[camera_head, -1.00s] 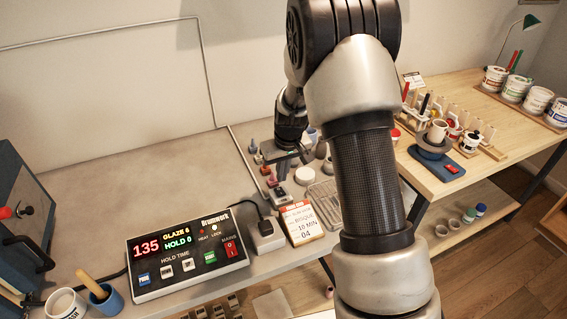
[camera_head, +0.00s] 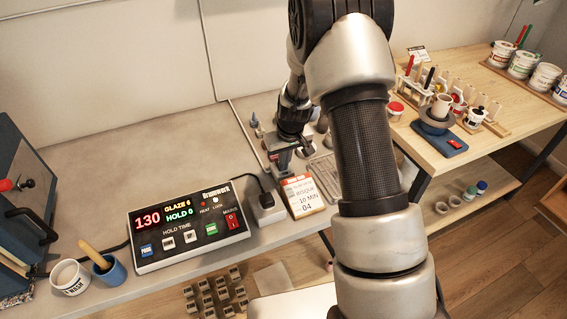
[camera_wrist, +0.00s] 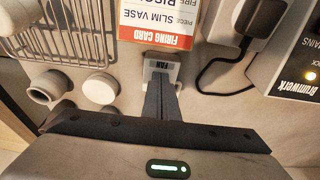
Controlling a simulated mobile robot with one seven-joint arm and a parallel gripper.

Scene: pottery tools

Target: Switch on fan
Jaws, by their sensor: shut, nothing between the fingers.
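A small light-coloured box labelled FAN (camera_wrist: 162,64) lies on the counter at the upper middle of the wrist view. A rocker on it is hidden behind my fingers, so I cannot tell its position. My gripper (camera_wrist: 160,82) is shut and empty, with its fingertips right over or against the box; I cannot tell whether they touch. In the head view my gripper (camera_head: 281,172) points down at the counter beside the firing card (camera_head: 303,195) and mostly hides the box. No fan itself can be made out.
The firing card is close to the fingers. A kiln controller (camera_head: 188,228) reading 130 and a white plug with a black cable (camera_head: 266,207) lie to the left. A wire rack (camera_head: 324,168) and pottery pieces are close on the other side.

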